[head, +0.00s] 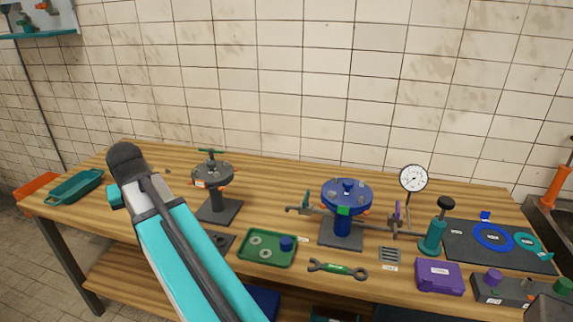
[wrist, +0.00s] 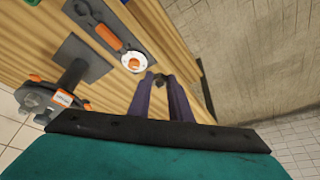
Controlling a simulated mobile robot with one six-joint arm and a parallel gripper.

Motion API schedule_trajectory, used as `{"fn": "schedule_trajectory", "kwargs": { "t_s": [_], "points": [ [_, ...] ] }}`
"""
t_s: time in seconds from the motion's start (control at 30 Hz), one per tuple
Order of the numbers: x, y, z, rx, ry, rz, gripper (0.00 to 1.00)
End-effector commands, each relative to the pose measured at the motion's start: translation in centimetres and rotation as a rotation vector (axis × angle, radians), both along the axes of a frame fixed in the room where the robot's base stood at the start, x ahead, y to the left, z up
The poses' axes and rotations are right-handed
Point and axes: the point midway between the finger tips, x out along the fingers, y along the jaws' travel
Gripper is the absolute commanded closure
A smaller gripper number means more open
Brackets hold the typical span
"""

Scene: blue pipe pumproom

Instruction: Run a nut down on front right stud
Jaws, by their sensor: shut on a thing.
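In the wrist view my gripper (wrist: 159,88), with purple fingers, is shut on a small dark nut (wrist: 159,81), held over the wooden bench. Its exact shape is hard to make out. In the head view my own arm hides the fingers. A blue flange (head: 346,190) with upright studs stands on a post right of centre. A grey flange (head: 212,174) with a green handle stands left of centre; a grey flange on a post also shows in the wrist view (wrist: 40,100). I cannot tell which stud is the front right one. My gripper is apart from both flanges.
On the bench (head: 300,175) are a green tray (head: 267,262) with rings and a blue piece, a green-handled wrench (head: 338,269), a dial gauge (head: 413,180), a purple box (head: 440,277) and a teal tray (head: 75,187). A tiled wall stands close behind.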

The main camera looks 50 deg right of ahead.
Motion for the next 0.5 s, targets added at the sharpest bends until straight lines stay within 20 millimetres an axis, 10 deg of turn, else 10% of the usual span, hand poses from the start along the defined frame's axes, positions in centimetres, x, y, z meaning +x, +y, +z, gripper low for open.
{"fn": "schedule_trajectory", "kwargs": {
  "t_s": [0.5],
  "points": [
    [-8.2, -16.8, 2.8, 0.000, 0.000, -0.522, 1.00]
  ]
}}
